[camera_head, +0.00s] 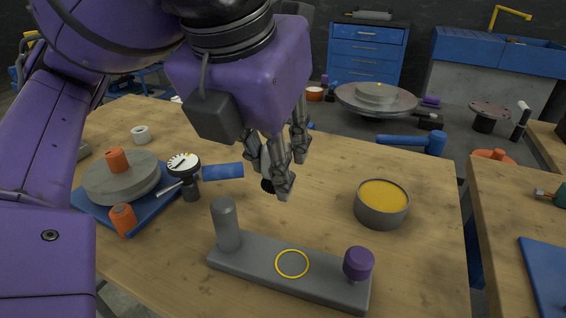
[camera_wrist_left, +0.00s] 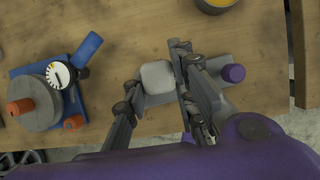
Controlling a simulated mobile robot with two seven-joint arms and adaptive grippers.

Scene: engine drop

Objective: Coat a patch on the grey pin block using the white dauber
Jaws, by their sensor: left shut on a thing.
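The grey pin block (camera_head: 262,262) lies at the table's front, with an upright grey pin at its left end, a purple knob (camera_head: 358,263) at its right end and a yellow ring outline (camera_head: 292,263) on top between them. My left gripper (camera_head: 277,180) is above and behind the block, fingers pointing down. In the left wrist view its fingers close on the white dauber (camera_wrist_left: 158,77); the block (camera_wrist_left: 217,68) shows partly behind the right finger. In the head view the fingers hide most of the dauber; a dark end (camera_head: 268,185) shows below. My right gripper is not in view.
A grey pot of yellow paste (camera_head: 382,196) stands right of the gripper. At left, a blue plate (camera_head: 152,213) carries a grey disc with an orange knob; a dial gauge (camera_head: 184,165) and a blue cylinder (camera_head: 222,171) are beside it. Bare table lies between pot and block.

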